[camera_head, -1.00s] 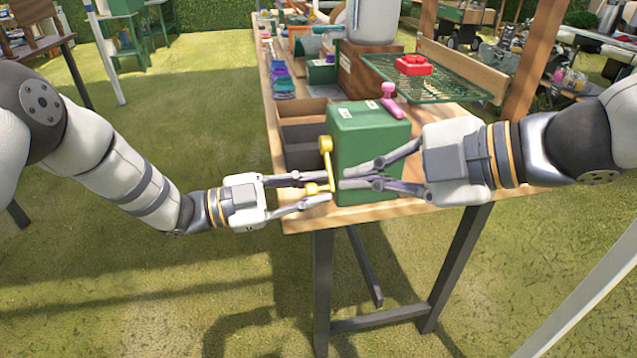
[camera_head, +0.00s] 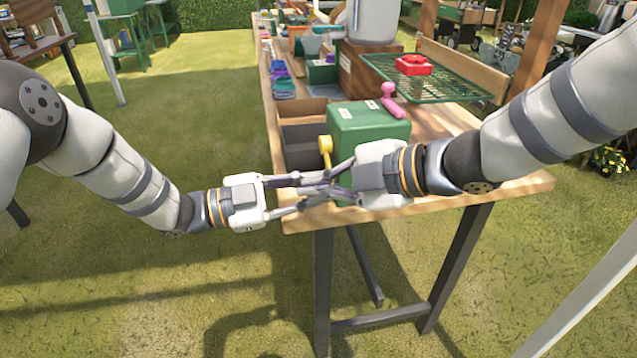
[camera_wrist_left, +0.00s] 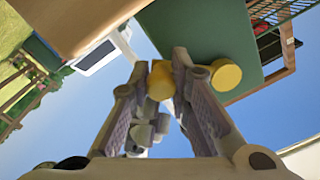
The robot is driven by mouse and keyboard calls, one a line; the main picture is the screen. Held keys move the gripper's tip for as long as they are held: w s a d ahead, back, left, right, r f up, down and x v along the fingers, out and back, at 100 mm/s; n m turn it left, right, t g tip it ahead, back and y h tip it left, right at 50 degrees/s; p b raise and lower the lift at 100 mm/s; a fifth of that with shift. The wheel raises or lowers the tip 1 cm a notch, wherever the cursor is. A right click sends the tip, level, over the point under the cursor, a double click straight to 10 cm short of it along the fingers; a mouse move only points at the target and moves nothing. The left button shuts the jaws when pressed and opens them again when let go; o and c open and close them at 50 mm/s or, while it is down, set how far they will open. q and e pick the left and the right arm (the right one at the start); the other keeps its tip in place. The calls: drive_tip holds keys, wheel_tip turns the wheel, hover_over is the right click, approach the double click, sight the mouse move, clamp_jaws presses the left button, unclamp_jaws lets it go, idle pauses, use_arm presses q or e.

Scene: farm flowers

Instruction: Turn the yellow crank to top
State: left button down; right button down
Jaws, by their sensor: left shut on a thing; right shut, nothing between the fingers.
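The yellow crank (camera_head: 326,146) is on the left side of the green box (camera_head: 370,122) on the wooden bench. Its upper round end shows in the head view; its lower part is hidden behind the grippers. My left gripper (camera_head: 316,188) is shut on the crank's lower end. The left wrist view shows a yellow knob (camera_wrist_left: 161,80) between the fingers, with another round yellow end (camera_wrist_left: 226,75) beside them. My right gripper (camera_head: 322,190) is shut and empty in front of the box. Its fingers point left and overlap the left fingers in the picture.
A pink lever (camera_head: 391,101) stands at the box's right side. A dark open bin (camera_head: 303,134) is left of the box. A green wire rack (camera_head: 440,88) with a red part (camera_head: 413,64) is behind.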

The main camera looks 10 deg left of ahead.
use_arm(q)
drive_tip(key=shift+d+r, duration=0.1)
drive_tip(key=shift+d, duration=0.05)
use_arm(e)
drive_tip(key=shift+w+f, duration=0.4)
drive_tip(key=shift+f, duration=0.1)
use_arm(q)
drive_tip(key=c, duration=1.5)
unclamp_jaws()
drive_tip(key=shift+o, duration=0.2)
use_arm(e)
drive_tip(key=shift+a, duration=0.1)
use_arm(q)
drive_tip(key=shift+a, duration=0.25)
